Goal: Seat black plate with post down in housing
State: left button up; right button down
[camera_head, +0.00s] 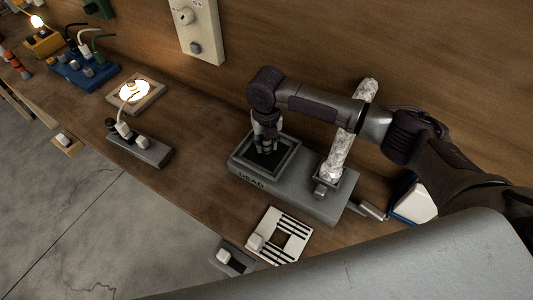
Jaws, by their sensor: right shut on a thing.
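The grey housing (295,195) stands on the bench, with "DEAD" lettered on its front and a square framed recess at its left end. The black plate (258,162) shows as a dark surface inside that frame. My right gripper (266,146) points down over the recess and is shut; its fingertips reach the plate's middle. The post is hidden between the fingers. I cannot tell whether the plate lies flat at the bottom of the recess. My left gripper is not in view.
A silvery wrapped column (338,150) rises from the housing's right end, beneath my right arm. A white striped plate (279,236) and a small grey switch box (232,258) lie in front. A lit lamp (134,91) and a grey power strip (139,148) stand left.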

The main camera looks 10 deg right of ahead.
jog(key=c, duration=0.7)
grip_release()
jog(key=shift+c, duration=0.2)
notch_tip(320, 180, up, 12)
jog(key=shift+f, duration=0.1)
dwell(0.3)
